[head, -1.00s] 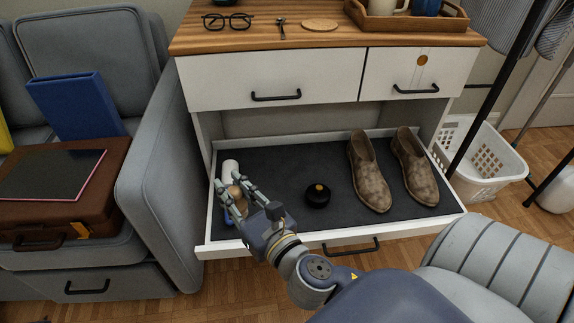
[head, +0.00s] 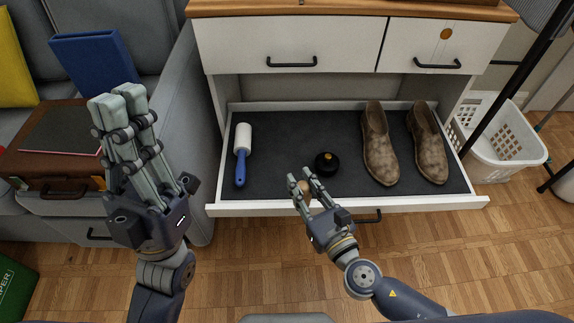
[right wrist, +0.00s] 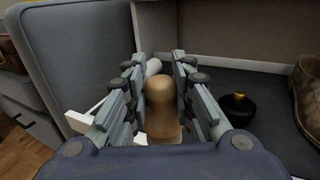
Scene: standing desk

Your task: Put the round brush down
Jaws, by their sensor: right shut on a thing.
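The round brush shows as a light brown wooden knob (right wrist: 161,105) between the fingers of my right gripper; it also shows in the head view (head: 304,188). My right gripper (head: 303,178) is shut on it, over or near the drawer's front edge. The brush's lower part is hidden. The open drawer (head: 240,210) has a dark grey lining. My left gripper (head: 119,100) is raised at the left, away from the drawer, with nothing visible in it. Its fingers overlap in this view, so its opening is unclear.
In the drawer lie a white lint roller (head: 241,152) with a blue handle, a small black round item (head: 326,163) with a gold top, and brown shoes (head: 379,145). Lining is bare between roller and black item. A sofa stands left, a white basket (head: 500,142) right.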

